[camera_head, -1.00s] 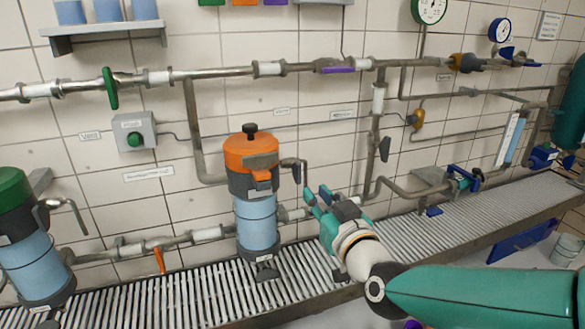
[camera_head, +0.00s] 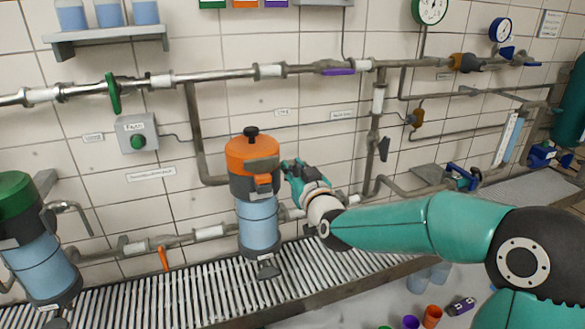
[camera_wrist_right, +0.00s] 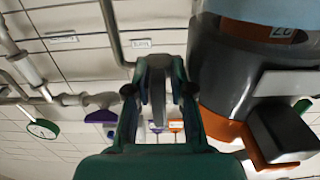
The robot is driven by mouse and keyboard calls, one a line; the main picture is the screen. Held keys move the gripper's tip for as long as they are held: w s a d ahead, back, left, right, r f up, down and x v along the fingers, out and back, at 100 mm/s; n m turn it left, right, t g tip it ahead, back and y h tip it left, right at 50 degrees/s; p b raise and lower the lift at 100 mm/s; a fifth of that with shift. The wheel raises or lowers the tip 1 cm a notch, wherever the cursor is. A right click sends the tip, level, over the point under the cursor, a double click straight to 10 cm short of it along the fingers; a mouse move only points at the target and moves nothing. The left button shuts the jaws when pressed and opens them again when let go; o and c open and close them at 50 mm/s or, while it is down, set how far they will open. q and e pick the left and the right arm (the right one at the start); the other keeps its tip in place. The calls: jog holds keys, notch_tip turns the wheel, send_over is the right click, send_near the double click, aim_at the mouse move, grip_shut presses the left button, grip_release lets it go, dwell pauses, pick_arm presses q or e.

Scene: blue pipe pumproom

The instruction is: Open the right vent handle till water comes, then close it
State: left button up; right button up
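The orange-topped canister (camera_head: 250,160) with a blue body stands left of centre in the head view, and its dark and orange side shows upside down in the wrist view (camera_wrist_right: 222,85). My right gripper (camera_head: 291,168) is at the canister's right side, where its bent vent spout was visible. In the wrist view the two green fingers of my right gripper (camera_wrist_right: 158,95) are apart, with a narrow grey metal part (camera_wrist_right: 157,85) between them, likely the vent spout or handle. I cannot tell whether the fingers touch it. No water shows. My left gripper is not in view.
A green-topped canister (camera_head: 22,245) with its own bent spout (camera_head: 70,208) stands at the left. Pipes with a green handle (camera_head: 113,93) and purple handle (camera_head: 338,71) run along the tiled wall. A slatted grate (camera_head: 180,295) lies below. Cups (camera_head: 431,316) are at lower right.

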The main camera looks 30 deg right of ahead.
grip_shut()
